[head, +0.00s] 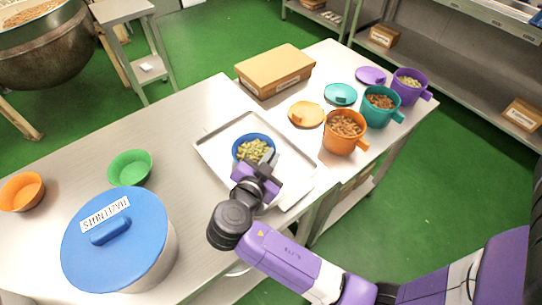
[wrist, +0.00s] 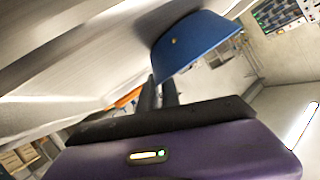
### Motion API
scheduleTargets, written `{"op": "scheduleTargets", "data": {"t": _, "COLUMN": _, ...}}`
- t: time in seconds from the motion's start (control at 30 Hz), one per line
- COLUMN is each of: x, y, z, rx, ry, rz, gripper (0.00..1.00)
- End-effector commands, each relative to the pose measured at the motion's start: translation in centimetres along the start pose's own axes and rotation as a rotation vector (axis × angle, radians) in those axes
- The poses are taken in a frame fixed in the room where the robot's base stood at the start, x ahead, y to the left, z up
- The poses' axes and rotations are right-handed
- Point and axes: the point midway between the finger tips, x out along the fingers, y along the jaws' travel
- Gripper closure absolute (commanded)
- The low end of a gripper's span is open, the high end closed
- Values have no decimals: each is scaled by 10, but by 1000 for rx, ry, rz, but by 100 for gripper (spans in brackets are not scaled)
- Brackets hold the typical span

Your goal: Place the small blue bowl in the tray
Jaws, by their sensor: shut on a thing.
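The small blue bowl (head: 238,148), full of green nuts, is over the silver tray (head: 213,153) in the head view. My gripper (head: 262,172) is shut on the near rim of the bowl. In the wrist view the blue bowl (wrist: 190,45) shows at the tips of my gripper's dark fingers (wrist: 163,92). The bowl looks close to the tray's surface; I cannot tell whether it touches it.
Green (head: 130,167) and orange (head: 21,192) bowls and a blue-lidded pot (head: 118,235) stand left on the table. Orange (head: 343,140), teal (head: 377,112) and purple (head: 407,92) containers stand right, near a cardboard box (head: 275,70). The tray's right part is bare.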

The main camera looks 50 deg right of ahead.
Motion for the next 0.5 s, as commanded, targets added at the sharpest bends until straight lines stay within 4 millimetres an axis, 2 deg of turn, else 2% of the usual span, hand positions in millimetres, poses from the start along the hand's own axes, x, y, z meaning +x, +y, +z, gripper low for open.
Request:
{"op": "scheduleTargets", "data": {"t": 0.27, "x": 1, "y": 1, "z": 3, "rx": 1, "ry": 0, "rz": 0, "gripper": 100}}
{"op": "scheduleTargets", "data": {"t": 0.3, "x": 1, "y": 1, "z": 2, "rx": 1, "ry": 0, "rz": 0, "gripper": 89}}
{"op": "scheduleTargets", "data": {"t": 0.4, "x": 1, "y": 1, "z": 2, "rx": 0, "ry": 0, "rz": 0, "gripper": 71}}
{"op": "scheduleTargets", "data": {"t": 0.5, "x": 1, "y": 1, "z": 2, "rx": 0, "ry": 0, "rz": 0, "gripper": 71}}
